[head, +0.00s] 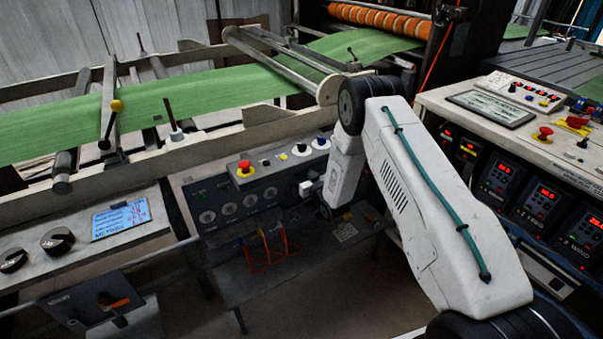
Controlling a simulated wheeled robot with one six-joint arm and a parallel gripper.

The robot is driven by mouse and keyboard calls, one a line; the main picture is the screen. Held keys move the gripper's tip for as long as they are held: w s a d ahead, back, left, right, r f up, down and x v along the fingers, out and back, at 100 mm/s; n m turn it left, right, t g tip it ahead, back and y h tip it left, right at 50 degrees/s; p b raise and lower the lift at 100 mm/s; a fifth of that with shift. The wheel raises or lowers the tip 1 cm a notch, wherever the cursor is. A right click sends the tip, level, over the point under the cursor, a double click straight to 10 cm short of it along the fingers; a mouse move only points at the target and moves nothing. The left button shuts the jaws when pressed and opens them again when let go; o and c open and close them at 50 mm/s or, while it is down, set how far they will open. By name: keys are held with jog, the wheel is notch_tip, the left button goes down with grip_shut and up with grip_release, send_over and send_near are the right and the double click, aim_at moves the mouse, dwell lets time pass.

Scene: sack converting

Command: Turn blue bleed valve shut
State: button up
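No blue bleed valve can be made out for certain. A row of small fittings with red-orange hanging loops (270,252) stands on the low grey bench below the gauge panel, and some dark or bluish parts near it are too small to tell. A small knob with a blue top (321,141) sits on the panel's upper ledge. My gripper (326,211) points down over the right part of the low bench, to the right of the loops and apart from them. Its fingers are small and dark, so their opening cannot be told.
A gauge panel (238,203) with a red mushroom button (245,168) stands behind the bench. A green web (200,105) runs across rollers above. A control console (540,165) with red displays stands at the right. A left console (80,235) has black knobs.

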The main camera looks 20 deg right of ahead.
jog(key=shift+w, duration=0.1)
grip_shut()
jog(key=shift+m, duration=0.3)
jog(key=shift+w+d+f+m, duration=0.1)
jog(key=shift+d+f+m, duration=0.1)
jog(key=shift+m, duration=2.7)
jog(key=shift+d+f+m, duration=0.2)
jog(key=shift+f+m, duration=0.05)
jog(key=shift+m, duration=2.65)
jog(key=shift+w+d+f+m, duration=0.1)
jog(key=shift+d+f+m, duration=0.1)
jog(key=shift+m, duration=2.7)
